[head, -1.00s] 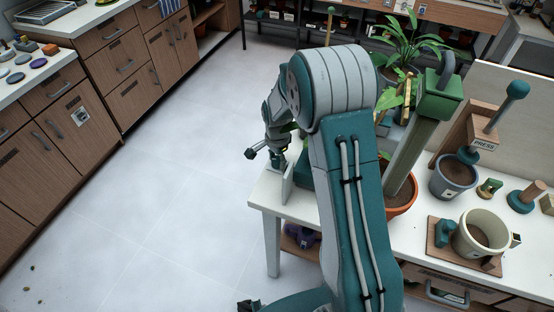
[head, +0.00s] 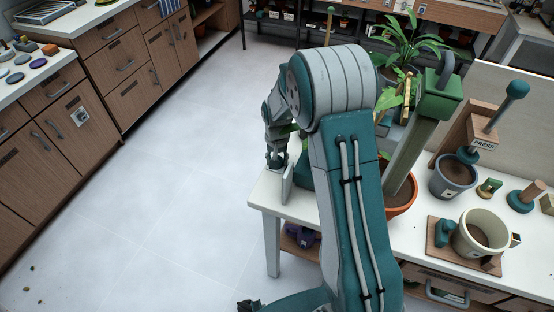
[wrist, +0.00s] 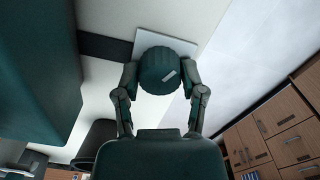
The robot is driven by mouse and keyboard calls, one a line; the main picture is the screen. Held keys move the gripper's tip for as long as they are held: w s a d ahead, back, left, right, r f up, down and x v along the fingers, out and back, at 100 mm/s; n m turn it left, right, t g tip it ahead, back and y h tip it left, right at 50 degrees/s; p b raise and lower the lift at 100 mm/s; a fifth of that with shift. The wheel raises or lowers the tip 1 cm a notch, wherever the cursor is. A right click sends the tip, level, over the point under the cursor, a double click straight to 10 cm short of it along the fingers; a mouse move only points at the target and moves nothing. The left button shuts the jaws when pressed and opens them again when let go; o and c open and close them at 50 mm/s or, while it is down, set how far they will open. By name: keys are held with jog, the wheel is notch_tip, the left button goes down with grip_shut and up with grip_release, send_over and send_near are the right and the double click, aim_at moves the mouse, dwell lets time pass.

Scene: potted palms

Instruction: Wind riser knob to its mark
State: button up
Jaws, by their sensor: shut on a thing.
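The riser knob (wrist: 160,72) is a round, ribbed dark teal knob with a short white line on its face, a little right of its centre. In the wrist view my gripper (wrist: 158,78) has one finger against each side of it and is shut on it. The knob stands in front of a pale plate (wrist: 207,47). In the head view my gripper (head: 276,160) points down at the table's left end, beside the upright pale plate (head: 287,188). I cannot pick out the knob there, and no mark beside the knob is clear.
A green post (head: 418,135) rises by a terracotta pot (head: 402,198) right of my arm. A grey pot (head: 453,178), a cream pot (head: 466,243) and a press (head: 484,140) stand on the white table (head: 420,232). Floor (head: 150,190) left of the table is clear.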

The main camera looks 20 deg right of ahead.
jog(key=shift+w+n, duration=0.1)
jog(key=shift+n, duration=0.5)
jog(key=o, duration=1.2)
jog(key=shift+c, duration=0.2)
notch_tip(320, 180, up, 12)
jog(key=shift+a+f, duration=0.1)
